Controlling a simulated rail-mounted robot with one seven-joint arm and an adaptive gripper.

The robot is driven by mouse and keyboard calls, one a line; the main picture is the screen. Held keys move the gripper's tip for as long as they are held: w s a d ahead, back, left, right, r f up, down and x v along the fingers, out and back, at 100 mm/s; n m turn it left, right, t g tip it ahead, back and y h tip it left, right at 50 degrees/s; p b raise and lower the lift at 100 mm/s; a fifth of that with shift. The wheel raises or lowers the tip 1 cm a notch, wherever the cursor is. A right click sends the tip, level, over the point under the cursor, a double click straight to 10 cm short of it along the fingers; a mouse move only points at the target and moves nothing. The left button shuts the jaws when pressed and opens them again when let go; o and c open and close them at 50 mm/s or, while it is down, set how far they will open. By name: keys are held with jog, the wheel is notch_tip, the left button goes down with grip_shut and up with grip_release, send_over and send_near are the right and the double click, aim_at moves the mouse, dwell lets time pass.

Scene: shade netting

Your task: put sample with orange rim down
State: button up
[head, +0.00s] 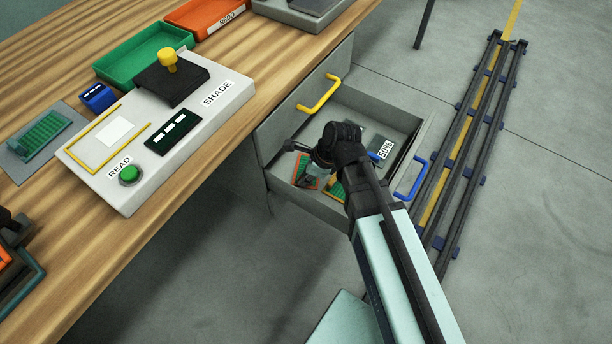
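A small green sample with an orange rim (302,164) is in the open drawer (418,136), near its left side. Dark gripper parts overlap it, so I cannot tell whether it is held or lies on the drawer floor. My gripper (309,172) reaches down into the drawer at the sample. Its fingertips are small, dark and partly hidden by the wrist, so I cannot tell whether they are open or shut. A second green piece with a yellow-orange edge (335,190) lies to the right, partly hidden by my arm.
On the wooden bench stand the READ/SHADE device (200,128), a green tray (140,52), an orange tray (205,14) and a grey plate with green mesh (42,136).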

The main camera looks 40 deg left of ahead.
jog(key=o, duration=0.4)
jog(key=p+v, duration=0.2)
jog(key=v, duration=1)
jog(key=shift+r, duration=0.1)
